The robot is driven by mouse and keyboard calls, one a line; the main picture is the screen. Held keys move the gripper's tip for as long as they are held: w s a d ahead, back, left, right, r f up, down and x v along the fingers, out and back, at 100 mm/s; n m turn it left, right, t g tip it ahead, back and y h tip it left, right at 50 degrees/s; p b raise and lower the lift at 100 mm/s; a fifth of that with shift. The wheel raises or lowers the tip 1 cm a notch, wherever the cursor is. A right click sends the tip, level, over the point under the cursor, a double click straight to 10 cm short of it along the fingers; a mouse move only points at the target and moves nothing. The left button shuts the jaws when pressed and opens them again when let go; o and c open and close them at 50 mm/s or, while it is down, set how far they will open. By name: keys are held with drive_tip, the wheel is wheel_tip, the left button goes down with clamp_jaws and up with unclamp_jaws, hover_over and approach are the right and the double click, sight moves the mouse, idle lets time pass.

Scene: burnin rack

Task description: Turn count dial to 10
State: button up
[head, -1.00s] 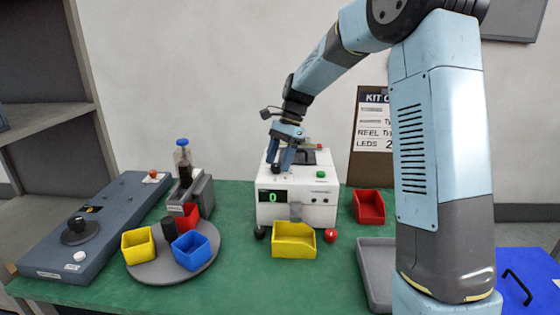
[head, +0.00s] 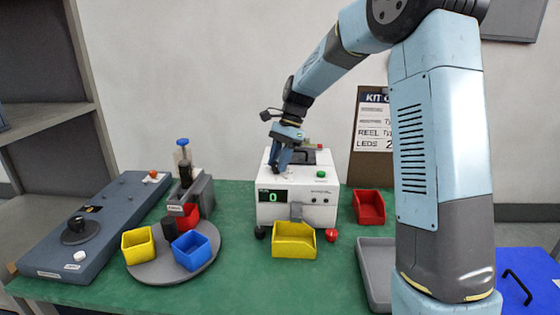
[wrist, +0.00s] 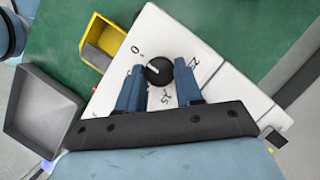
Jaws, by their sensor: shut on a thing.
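The white counter box (head: 322,212) stands on the green table, with a small display (head: 273,197) reading a green 0. My gripper (head: 280,166) is over the left of its top face, pointing down. In the wrist view the black count dial (wrist: 158,71) sits between my two blue fingers, which are shut on its sides. A white pointer mark shows on the dial, aimed toward the left of that view, near a printed 0. Other printed scale marks around the dial are partly hidden or hard to read. In the head view the fingers hide the dial.
A yellow bin (head: 293,241) stands in front of the box, beside a red ball knob (head: 331,235). A red bin (head: 368,207) and a grey tray (head: 374,270) are to the right. A round turntable (head: 150,272) with small bins and a dark blue-grey console (head: 50,245) are left.

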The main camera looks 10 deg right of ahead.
drive_tip(key=shift+n, duration=0.4)
drive_tip(key=shift+w+a+n+g+h, duration=0.1)
drive_tip(key=shift+n+g+h, duration=0.25)
drive_tip(key=shift+n, duration=0.65)
drive_tip(key=n, duration=0.2)
drive_tip(key=n+g+h, duration=0.1)
drive_tip(key=n, duration=0.1)
drive_tip(key=n+h, duration=0.1)
drive_tip(key=n, duration=0.1)
drive_tip(key=shift+a, duration=0.25)
drive_tip(key=n+h, duration=0.2)
drive_tip(key=n, duration=0.2)
drive_tip(key=shift+a+n, duration=0.15)
drive_tip(key=shift+n, duration=0.25)
drive_tip(key=shift+a+n+h, duration=0.1)
drive_tip(key=shift+n+h, duration=0.65)
drive_tip(key=shift+n, duration=1.25)
drive_tip(key=shift+t, duration=0.25)
